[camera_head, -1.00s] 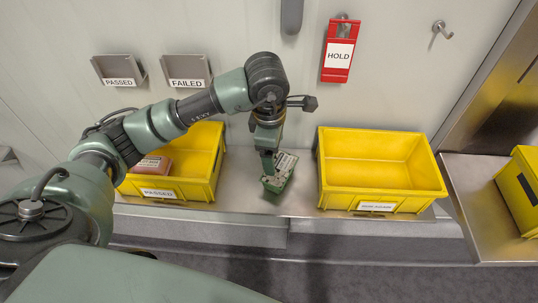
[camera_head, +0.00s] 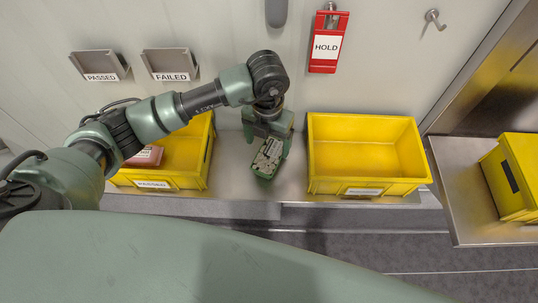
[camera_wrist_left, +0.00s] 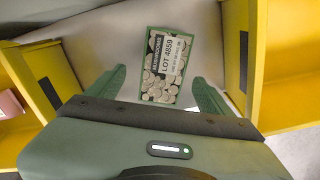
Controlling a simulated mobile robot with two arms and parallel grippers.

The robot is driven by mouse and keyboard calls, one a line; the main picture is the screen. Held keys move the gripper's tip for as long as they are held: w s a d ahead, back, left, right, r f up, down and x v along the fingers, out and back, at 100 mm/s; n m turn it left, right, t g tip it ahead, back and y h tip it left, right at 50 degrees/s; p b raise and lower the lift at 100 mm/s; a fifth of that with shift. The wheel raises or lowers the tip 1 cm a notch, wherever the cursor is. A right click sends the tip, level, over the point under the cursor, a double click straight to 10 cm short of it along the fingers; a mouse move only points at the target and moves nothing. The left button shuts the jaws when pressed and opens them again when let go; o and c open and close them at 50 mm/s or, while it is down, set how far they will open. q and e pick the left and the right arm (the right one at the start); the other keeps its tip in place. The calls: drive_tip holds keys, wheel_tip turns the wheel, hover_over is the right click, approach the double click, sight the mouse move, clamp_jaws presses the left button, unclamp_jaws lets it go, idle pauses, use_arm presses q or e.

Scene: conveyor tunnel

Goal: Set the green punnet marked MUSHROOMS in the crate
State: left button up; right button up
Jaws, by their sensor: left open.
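The green punnet (camera_head: 267,162) lies on the metal counter between two yellow crates. Its top shows pictures of mushrooms and a label; in the left wrist view the punnet (camera_wrist_left: 165,72) reads LOT 4859, with smaller side print I cannot read surely. My left gripper (camera_head: 269,143) is open above the punnet, pointing down. In the left wrist view the punnet shows between its spread fingers, with gaps on both sides. The right yellow crate (camera_head: 367,187) is empty; its front label is unreadable. The left yellow crate (camera_head: 190,182), labelled PASSED, holds a pink punnet (camera_head: 147,156). My right gripper is not in view.
Another yellow crate (camera_head: 505,180) stands on a separate metal surface (camera_head: 470,215) at the right. A red HOLD holder (camera_head: 327,45), a hook (camera_head: 433,18) and grey PASSED (camera_head: 100,65) and FAILED (camera_head: 170,64) trays are on the wall.

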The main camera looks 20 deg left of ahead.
sight(270, 155)
use_arm(q)
drive_tip(key=f, duration=0.1)
drive_tip(key=f+p, duration=0.1)
drive_tip(key=f, duration=0.1)
drive_tip(key=shift+s+d+f+p, duration=0.1)
drive_tip(key=shift+d+f+p, duration=0.2)
drive_tip(key=shift+f, duration=0.5)
drive_tip(key=c, duration=1.6)
drive_tip(key=shift+r, duration=0.1)
